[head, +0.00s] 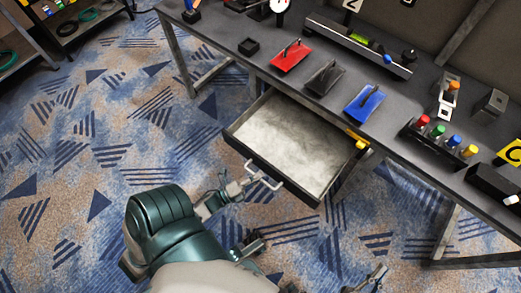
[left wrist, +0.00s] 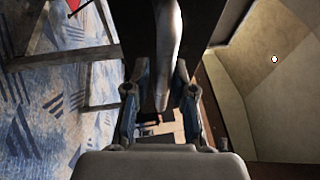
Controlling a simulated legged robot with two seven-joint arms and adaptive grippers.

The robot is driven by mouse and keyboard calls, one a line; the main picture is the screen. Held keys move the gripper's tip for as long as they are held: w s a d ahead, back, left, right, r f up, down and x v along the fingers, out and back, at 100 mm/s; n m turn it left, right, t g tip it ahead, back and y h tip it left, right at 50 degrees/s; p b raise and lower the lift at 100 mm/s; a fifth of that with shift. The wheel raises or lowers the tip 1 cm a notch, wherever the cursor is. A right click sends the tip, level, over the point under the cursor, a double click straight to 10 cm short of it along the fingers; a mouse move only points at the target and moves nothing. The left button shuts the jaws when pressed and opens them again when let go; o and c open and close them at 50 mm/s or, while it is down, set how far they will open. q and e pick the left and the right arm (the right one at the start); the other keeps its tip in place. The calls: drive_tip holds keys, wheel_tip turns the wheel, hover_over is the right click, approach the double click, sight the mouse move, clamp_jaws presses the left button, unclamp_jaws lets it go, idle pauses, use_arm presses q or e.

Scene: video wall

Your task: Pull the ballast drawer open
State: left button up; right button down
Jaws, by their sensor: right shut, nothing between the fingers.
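The drawer (head: 287,138) under the grey workbench is pulled well out, and its pale inside is empty. Its light U-shaped handle (head: 271,184) is on the front panel. My left gripper (head: 249,179) is at the left part of this handle. In the left wrist view the handle bar (left wrist: 166,50) runs between the two fingers (left wrist: 160,80), which appear closed on it; the exact contact is partly hidden. My right gripper (head: 371,279) is shut and empty low in the head view, away from the drawer.
The workbench top (head: 300,91) carries red (head: 291,56), dark (head: 325,78) and blue (head: 363,103) handled plates above the drawer. A box with coloured knobs (head: 440,137) stands to the right. A shelf (head: 75,28) is at upper left. The patterned floor before the drawer is clear.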

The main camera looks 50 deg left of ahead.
use_arm(q)
drive_tip(key=shift+o, duration=0.3)
drive_tip(key=shift+a, duration=0.1)
drive_tip(key=shift+s+f, duration=0.1)
drive_tip(key=shift+s, duration=0.15)
drive_tip(key=v, duration=1.1)
drive_tip(key=shift+s+a+f, duration=0.2)
drive_tip(key=shift+d, duration=0.1)
drive_tip(key=shift+w, duration=0.15)
